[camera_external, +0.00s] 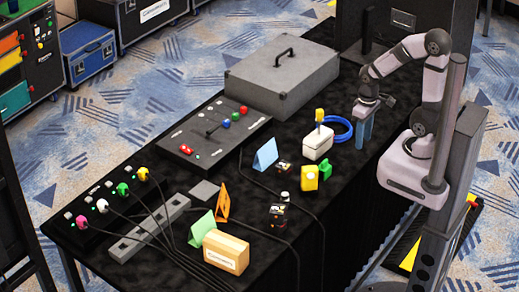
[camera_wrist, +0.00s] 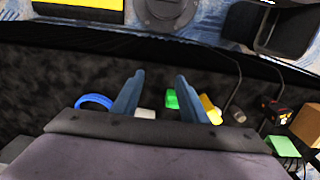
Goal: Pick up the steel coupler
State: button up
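My gripper (camera_external: 364,133) hangs over the right side of the black table, fingers down. In the wrist view my gripper (camera_wrist: 158,80) has its two blue fingers apart, with dark tabletop and nothing held between them. No object is clearly recognisable as the steel coupler. A small pale-grey piece (camera_external: 284,197) stands between two small black devices and may be it, but it is too small to be sure. A dark grey piece (camera_wrist: 237,115) right of the fingers in the wrist view may be the same thing; I cannot tell.
Near my gripper are a blue cable coil (camera_external: 338,127), a white box (camera_external: 317,144), a yellow block (camera_external: 310,178) and a green block (camera_external: 325,170). A large grey case (camera_external: 282,75) stands behind. Black cables cross the table. The tabletop directly under my fingers looks clear.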

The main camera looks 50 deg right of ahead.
aim_at(285, 197)
jog(key=shift+o, duration=0.2)
